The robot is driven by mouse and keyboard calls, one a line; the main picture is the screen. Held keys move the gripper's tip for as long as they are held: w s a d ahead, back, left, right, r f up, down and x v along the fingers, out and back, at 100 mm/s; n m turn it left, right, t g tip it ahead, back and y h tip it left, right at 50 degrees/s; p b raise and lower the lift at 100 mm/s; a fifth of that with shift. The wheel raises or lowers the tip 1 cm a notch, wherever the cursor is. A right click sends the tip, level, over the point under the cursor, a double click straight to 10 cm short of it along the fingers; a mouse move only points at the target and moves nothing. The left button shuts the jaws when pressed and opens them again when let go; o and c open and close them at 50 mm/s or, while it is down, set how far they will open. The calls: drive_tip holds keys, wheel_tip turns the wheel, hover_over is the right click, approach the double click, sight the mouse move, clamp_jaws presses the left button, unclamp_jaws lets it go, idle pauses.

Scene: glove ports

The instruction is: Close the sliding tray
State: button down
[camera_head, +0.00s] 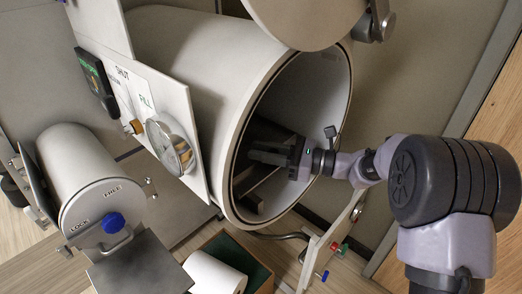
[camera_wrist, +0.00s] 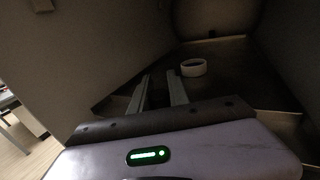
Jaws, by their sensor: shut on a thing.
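The sliding tray (camera_wrist: 225,80) is a dark flat surface inside the large pale cylindrical chamber (camera_head: 190,60). A white ring (camera_wrist: 193,67) lies on it in the wrist view. In the head view the tray (camera_head: 264,192) shows only in part, in shadow below my gripper. My gripper (camera_head: 252,153) is inside the chamber's open mouth. In the wrist view its two pale fingers (camera_wrist: 159,80) point inward with a narrow dark gap between them. They are shut on the tray at its near part; the exact contact is too dark to see.
The chamber's round door (camera_head: 305,18) hangs open above the mouth. A smaller cylinder port (camera_head: 85,180) with a blue knob (camera_head: 113,222) stands at left. A gauge (camera_head: 168,146) sits on the front panel. A green box (camera_head: 240,255) with a white roll is below.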

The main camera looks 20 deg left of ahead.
drive_tip(key=shift+s+d, duration=0.2)
drive_tip(key=shift+d, duration=0.3)
drive_tip(key=shift+s+d, duration=0.2)
drive_tip(key=shift+d, duration=0.25)
drive_tip(key=c, duration=1.3)
unclamp_jaws()
drive_tip(key=shift+a, duration=0.15)
drive_tip(key=shift+o, duration=0.2)
drive_tip(key=shift+w, duration=0.1)
drive_tip(key=w+d+p, duration=0.1)
drive_tip(key=d+p, duration=0.2)
drive_tip(key=d, duration=1.4)
drive_tip(key=shift+w+d+p, duration=0.15)
drive_tip(key=shift+d+p, duration=0.05)
drive_tip(key=shift+p, duration=0.15)
